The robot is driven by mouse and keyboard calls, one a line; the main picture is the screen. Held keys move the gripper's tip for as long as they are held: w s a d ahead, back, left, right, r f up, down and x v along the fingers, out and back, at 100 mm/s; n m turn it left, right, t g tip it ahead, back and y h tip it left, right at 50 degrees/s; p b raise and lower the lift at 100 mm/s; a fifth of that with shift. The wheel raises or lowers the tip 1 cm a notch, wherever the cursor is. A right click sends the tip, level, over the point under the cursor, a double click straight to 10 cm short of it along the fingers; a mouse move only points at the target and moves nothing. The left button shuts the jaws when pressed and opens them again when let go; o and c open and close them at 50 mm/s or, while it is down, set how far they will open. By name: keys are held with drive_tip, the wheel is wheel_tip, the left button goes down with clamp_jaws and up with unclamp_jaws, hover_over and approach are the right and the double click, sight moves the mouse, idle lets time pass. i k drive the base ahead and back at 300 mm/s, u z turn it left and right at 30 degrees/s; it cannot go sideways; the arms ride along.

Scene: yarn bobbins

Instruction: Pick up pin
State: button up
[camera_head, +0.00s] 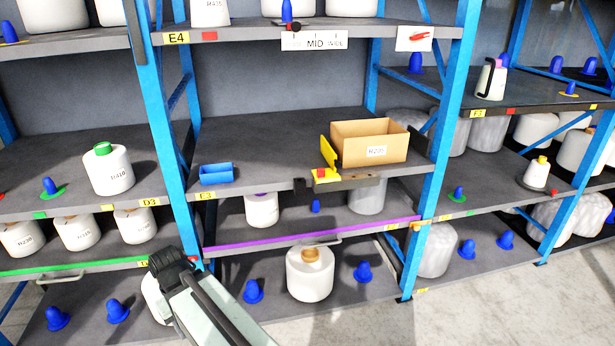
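Several blue cone-shaped pieces, which may be the pins, stand about the shelves. One blue cone (252,291) and another blue cone (363,272) stand on the lowest shelf, either side of a white bobbin (310,274) with a tan top. Two more, a blue cone (118,311) and a blue cone (57,318), stand at the lower left. A blue cone on a green base (50,188) is on the left middle shelf. I cannot tell which pin is meant. My pale arm with a dark joint reaches in from below; no gripper fingers show.
Blue uprights (163,130) and shelf edges divide the rack. A cardboard box (369,143), a yellow bracket-like piece (326,175) at the shelf edge and a blue bin (216,173) occupy the middle shelf (265,150). Its centre is clear. Bare floor (490,305) shows lower right.

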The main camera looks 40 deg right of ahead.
sight(320, 172)
drive_tip(key=u, duration=0.05)
drive_tip(key=i, duration=0.9)
